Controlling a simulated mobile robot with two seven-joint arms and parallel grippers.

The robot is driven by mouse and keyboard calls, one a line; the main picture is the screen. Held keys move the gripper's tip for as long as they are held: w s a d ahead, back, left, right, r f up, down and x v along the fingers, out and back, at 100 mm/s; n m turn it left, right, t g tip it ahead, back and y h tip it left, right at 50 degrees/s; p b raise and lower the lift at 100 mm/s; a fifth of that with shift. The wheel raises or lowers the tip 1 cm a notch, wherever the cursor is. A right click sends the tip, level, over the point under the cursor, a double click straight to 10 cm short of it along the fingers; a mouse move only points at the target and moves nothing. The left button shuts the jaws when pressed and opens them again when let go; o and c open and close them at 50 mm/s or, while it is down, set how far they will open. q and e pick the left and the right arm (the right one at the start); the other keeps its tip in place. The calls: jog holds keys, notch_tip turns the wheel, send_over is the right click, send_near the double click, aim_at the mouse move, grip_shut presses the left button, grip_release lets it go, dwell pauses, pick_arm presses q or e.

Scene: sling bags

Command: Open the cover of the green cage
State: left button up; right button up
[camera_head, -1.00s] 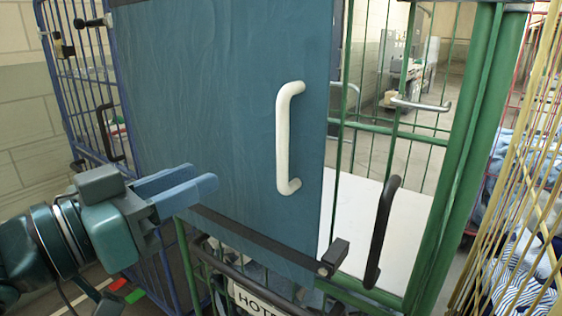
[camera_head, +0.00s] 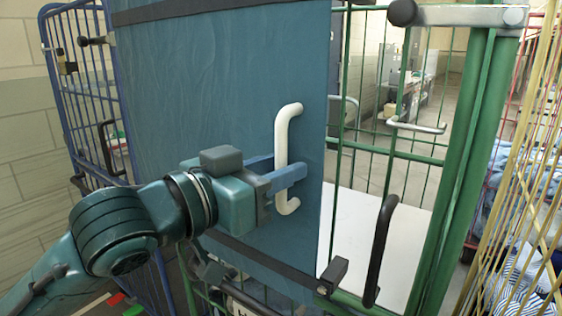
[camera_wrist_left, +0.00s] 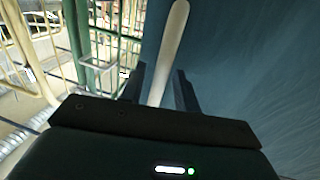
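The blue cover (camera_head: 215,85) hangs as a flat panel across the left part of the green cage (camera_head: 462,170). A white vertical handle (camera_head: 283,125) is fixed near the cover's right edge. My left gripper (camera_head: 291,172) is at the lower half of this handle. In the left wrist view the white handle (camera_wrist_left: 172,45) runs between the two dark fingers (camera_wrist_left: 160,88), with a gap visible on the right finger's side. The fingers look open around the handle, not clamped. Any contact on the far side is hidden. My right gripper is not in view.
A black handle (camera_head: 380,250) and a dark latch block (camera_head: 333,274) are at the green cage's front. A blue cage (camera_head: 75,100) stands at left, a yellow cage (camera_head: 525,190) at right. A white board (camera_head: 350,235) lies inside the green cage.

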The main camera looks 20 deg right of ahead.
pick_arm(q)
jog(key=shift+w+d, duration=0.25)
jog(key=shift+d, duration=0.2)
grip_shut()
dwell(0.3)
